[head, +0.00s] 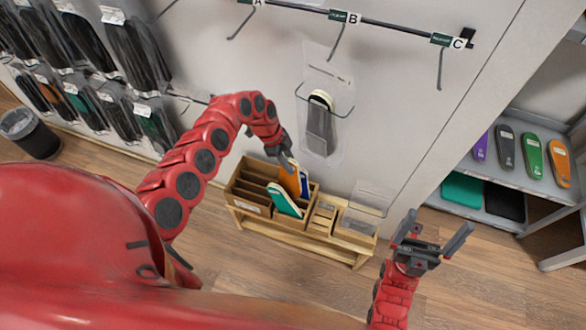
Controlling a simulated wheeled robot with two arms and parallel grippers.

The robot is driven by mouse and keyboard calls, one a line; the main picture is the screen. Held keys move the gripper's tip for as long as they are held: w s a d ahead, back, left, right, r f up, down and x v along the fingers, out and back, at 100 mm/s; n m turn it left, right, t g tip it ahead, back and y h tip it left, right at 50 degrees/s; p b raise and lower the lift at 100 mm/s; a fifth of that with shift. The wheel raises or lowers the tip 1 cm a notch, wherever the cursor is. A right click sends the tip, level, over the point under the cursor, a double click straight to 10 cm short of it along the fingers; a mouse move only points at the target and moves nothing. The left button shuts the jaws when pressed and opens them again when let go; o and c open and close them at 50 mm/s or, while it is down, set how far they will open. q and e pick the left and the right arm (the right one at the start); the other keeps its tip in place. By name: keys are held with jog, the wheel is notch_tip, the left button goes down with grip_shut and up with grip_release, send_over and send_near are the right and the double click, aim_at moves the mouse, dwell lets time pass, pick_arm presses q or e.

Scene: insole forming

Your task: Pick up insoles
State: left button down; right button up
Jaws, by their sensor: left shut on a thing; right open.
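My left gripper (282,158) reaches down over a wooden box with compartments (245,192) and is shut on an orange insole (290,180). The orange insole stands tilted, its lower part at the box. A teal insole with a white edge (283,200) leans in the box just in front of it. A blue insole (304,182) shows partly behind the orange one. My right gripper (432,232) is open and empty, to the right of the box. Purple (480,147), dark grey (505,148), green (532,155) and orange (559,162) insoles stand on the shelf at right.
The box sits on a low wooden bench (300,244) against the wall. A clear holder with a grey insole (320,125) hangs above it. Hooks labelled A, B (346,17) and C (458,42) are empty. Packaged insoles hang at left above a black bin (30,135).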

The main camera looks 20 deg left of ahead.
pick_arm(q)
jog(key=a+b, duration=0.4)
jog(key=a, duration=1.3)
jog(key=shift+w+f, duration=0.2)
jog(key=shift+w, duration=0.1)
jog(key=shift+s, duration=0.1)
